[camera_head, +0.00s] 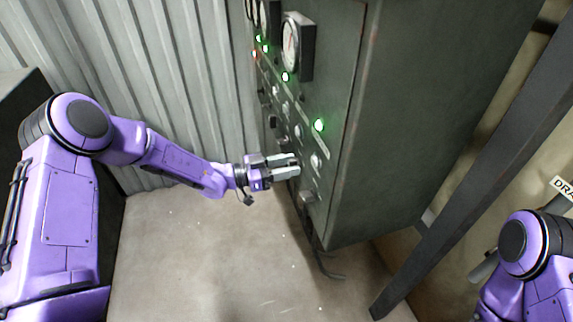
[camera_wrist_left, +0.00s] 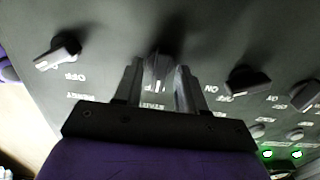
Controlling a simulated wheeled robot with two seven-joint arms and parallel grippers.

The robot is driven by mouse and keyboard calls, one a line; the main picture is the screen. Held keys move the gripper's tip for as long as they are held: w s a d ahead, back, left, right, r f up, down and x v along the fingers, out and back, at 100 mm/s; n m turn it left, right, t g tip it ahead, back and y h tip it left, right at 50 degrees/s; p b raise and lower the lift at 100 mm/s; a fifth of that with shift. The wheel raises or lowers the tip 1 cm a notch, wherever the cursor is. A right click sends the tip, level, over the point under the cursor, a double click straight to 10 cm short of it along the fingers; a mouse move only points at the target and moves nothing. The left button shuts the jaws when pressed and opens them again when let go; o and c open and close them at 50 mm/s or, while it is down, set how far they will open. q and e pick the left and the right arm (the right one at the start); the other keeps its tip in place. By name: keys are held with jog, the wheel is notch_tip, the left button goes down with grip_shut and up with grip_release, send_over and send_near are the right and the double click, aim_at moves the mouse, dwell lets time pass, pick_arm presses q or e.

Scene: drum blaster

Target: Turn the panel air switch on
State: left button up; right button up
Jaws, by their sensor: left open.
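The dark green control panel (camera_head: 345,85) carries a row of rotary switches on its left face. My left gripper (camera_head: 285,167) reaches in from the left to the lower part of that face. In the left wrist view, my open left gripper (camera_wrist_left: 158,82) has one finger on each side of a dark rotary switch (camera_wrist_left: 158,64) with a white pointer line. I cannot tell whether the fingers touch it. Labels there appear upside down, and I cannot read which switch is the panel air one. My right gripper is out of view.
Another rotary switch (camera_wrist_left: 58,52) is left of the gripper, and a further one (camera_wrist_left: 247,80) is to the right. Green lamps (camera_head: 319,125) glow on the panel, and a gauge (camera_head: 291,44) is higher up. A corrugated wall (camera_head: 150,60) stands behind. The floor below is clear.

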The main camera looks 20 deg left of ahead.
pick_arm(q)
jog(key=c, duration=0.7)
jog(key=shift+c, duration=0.2)
jog(key=shift+s+d+f+m+b, duration=0.1)
jog(key=shift+m+b, duration=2.9)
jog(key=shift+b, duration=0.1)
jog(key=shift+s+d+f+m+b, duration=0.1)
jog(key=shift+m+b, duration=2.9)
jog(key=shift+b, duration=0.05)
jog(key=shift+r, duration=0.1)
jog(key=o, duration=0.7)
